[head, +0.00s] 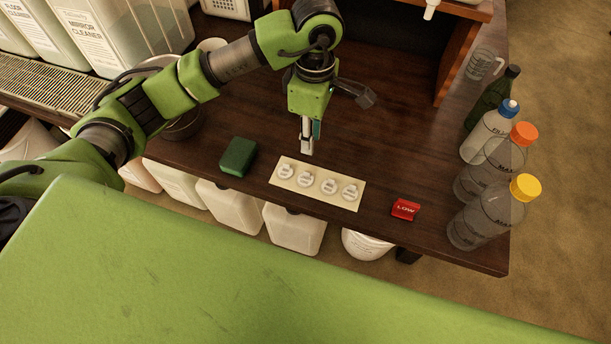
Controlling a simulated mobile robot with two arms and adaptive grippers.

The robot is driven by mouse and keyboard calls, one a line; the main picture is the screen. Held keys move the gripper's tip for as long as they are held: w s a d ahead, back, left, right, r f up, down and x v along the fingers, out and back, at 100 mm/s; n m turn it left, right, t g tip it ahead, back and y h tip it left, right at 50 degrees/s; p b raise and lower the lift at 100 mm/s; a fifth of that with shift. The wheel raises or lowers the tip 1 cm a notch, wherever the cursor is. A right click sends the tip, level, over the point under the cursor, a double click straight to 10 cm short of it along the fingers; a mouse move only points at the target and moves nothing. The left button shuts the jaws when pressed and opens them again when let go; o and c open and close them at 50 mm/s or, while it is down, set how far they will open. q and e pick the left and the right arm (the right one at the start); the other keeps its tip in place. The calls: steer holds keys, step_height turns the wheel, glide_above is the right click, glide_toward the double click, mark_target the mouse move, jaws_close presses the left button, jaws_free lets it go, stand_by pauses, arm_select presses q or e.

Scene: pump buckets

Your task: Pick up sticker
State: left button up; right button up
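A cream sheet (345,204) lies flat on the dark wooden table (375,160) near its front edge. Several small white ring-shaped pieces, perhaps stickers, sit on it in a row. A red piece marked LOW (405,209) lies on the table to the right of the sheet. My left gripper (307,150) points down, just behind the left half of the sheet and apparently above the table. I see its fingers nearly edge-on, so I cannot tell whether they are open or shut. No object shows between them. My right gripper is out of view.
A green sponge (238,156) lies left of the sheet. Capped bottles with a yellow cap (525,187), orange cap (523,134) and blue cap (509,109) stand along the right edge. White jugs (293,228) stand below the front edge. The table behind the sheet is clear.

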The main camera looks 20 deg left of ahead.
arm_select(q)
glide_above(309, 169)
steer(key=s, duration=0.2)
steer(key=f, duration=0.4)
steer(key=f+p, duration=0.1)
steer(key=f, duration=0.1)
steer(key=shift+w+d+f, duration=0.25)
steer(key=shift+d+f, duration=0.05)
steer(key=f, duration=0.1)
steer(key=f+p, duration=0.1)
steer(key=f, duration=0.2)
steer(key=shift+s, duration=0.3)
steer(key=shift+f+p, duration=0.3)
steer(key=shift+f, duration=0.4)
jaws_close()
